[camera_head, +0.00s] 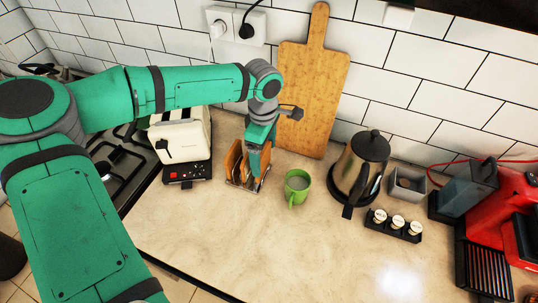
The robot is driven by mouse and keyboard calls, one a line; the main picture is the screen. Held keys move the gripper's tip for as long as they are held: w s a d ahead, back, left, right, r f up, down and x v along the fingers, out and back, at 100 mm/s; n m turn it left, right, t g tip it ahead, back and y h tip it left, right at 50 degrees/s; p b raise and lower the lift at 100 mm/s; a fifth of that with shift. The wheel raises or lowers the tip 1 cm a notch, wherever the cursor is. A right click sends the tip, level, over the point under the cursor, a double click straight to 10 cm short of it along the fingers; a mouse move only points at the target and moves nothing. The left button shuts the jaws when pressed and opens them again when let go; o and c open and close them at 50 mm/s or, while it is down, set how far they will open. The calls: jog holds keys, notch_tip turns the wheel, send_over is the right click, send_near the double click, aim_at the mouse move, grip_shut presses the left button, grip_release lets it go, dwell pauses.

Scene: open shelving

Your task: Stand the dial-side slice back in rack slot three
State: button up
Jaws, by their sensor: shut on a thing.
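The toast rack (236,183) stands on the counter, right of the cream toaster (180,137). Brown toast slices (234,157) stand upright at its left side. More brown shows close to my gripper, at the rack's right side. My gripper (257,169) points down into the rack's right part and is shut on a toast slice (265,160), mostly hidden by the fingers. The slice looks roughly upright. I cannot tell which slot it is over, or whether it touches the rack's base. The toaster's front panel (187,172) has a red light and small controls.
A green mug (298,187) stands close right of the rack. A wooden board (313,85) leans on the tiled wall behind. A kettle (361,165), a grey bin (407,186), a tray of pods (394,225) and a red machine (507,215) stand further right. The front counter is clear.

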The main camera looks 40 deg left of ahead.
jog(key=shift+s+a+f, duration=0.15)
jog(key=shift+f, duration=0.35)
jog(key=shift+s+a+f, duration=0.1)
jog(key=shift+f, duration=0.35)
jog(key=shift+d, duration=0.15)
jog(key=shift+s+f, duration=0.15)
jog(key=shift+f, duration=0.3)
jog(key=o, duration=1.3)
notch_tip(320, 180, up, 13)
jog(key=shift+f, duration=0.2)
jog(key=shift+r, duration=0.2)
